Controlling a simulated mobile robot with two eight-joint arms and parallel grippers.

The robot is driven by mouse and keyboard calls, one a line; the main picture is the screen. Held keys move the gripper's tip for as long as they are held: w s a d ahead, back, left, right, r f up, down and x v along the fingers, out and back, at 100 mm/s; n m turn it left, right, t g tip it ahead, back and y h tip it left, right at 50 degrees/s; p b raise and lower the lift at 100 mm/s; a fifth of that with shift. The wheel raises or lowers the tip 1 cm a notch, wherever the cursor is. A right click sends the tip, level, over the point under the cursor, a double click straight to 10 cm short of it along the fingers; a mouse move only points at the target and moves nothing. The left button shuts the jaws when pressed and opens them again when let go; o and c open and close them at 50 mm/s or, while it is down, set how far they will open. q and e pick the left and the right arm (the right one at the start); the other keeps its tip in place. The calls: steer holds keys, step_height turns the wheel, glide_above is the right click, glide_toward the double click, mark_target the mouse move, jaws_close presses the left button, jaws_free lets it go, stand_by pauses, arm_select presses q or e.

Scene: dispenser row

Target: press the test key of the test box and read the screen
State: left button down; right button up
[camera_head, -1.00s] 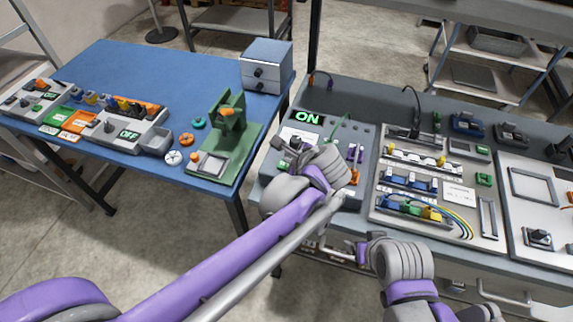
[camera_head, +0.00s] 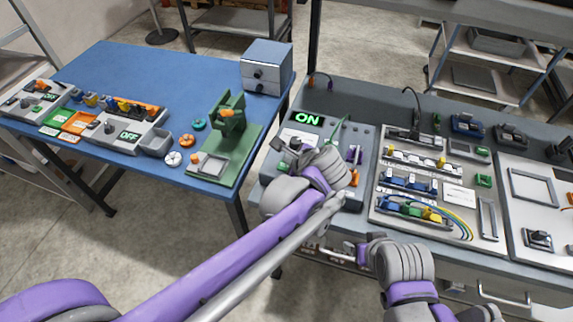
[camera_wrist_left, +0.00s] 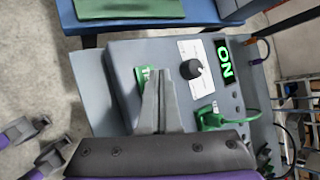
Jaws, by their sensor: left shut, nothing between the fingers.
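The test box is a grey case (camera_head: 361,135) on the right-hand bench. Its small dark screen (camera_head: 307,118) shows ON in green, which also reads sideways in the left wrist view (camera_wrist_left: 225,62). A black knob (camera_wrist_left: 190,69) sits on a white label beside the screen. A green key (camera_wrist_left: 146,77) lies at the tips of my left gripper (camera_wrist_left: 151,72), which partly cover it; I cannot tell whether they touch. The left gripper (camera_head: 281,147) is shut and empty, over the left part of the box. My right gripper (camera_head: 368,247) is low at the bench's front edge; its finger opening is unclear.
A green cable (camera_wrist_left: 222,119) plugs into the box. A panel with coloured connectors and wires (camera_head: 457,196) lies to the right. The blue table (camera_head: 130,62) at left holds a green press stand (camera_head: 230,115) and a grey drawer box (camera_head: 267,65). A floor gap separates table and bench.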

stand_by(0.8)
arm_select(q)
steer(key=shift+f, duration=0.45)
arm_select(e)
steer(key=shift+s+f, duration=0.2)
steer(key=shift+f, duration=0.2)
arm_select(q)
steer(key=shift+f+b, duration=0.45)
steer(key=shift+b, duration=0.1)
arm_select(e)
steer(key=shift+s+f, duration=0.1)
steer(key=shift+f, duration=0.25)
arm_select(q)
steer(key=shift+r, duration=0.1)
steer(key=shift+r+p, duration=0.5)
steer(key=shift+r, duration=0.3)
arm_select(e)
steer(key=shift+w+r, duration=0.3)
steer(key=shift+r, duration=0.4)
arm_select(q)
steer(key=shift+r, duration=0.45)
steer(key=shift+w+r+p, duration=0.1)
steer(key=shift+r+p, duration=1.25)
steer(key=shift+r, duration=0.8)
arm_select(e)
steer(key=r, duration=0.1)
steer(key=w+r, duration=0.1)
steer(key=r, duration=0.1)
steer(key=shift+w+r, duration=0.35)
steer(key=shift+r, duration=0.05)
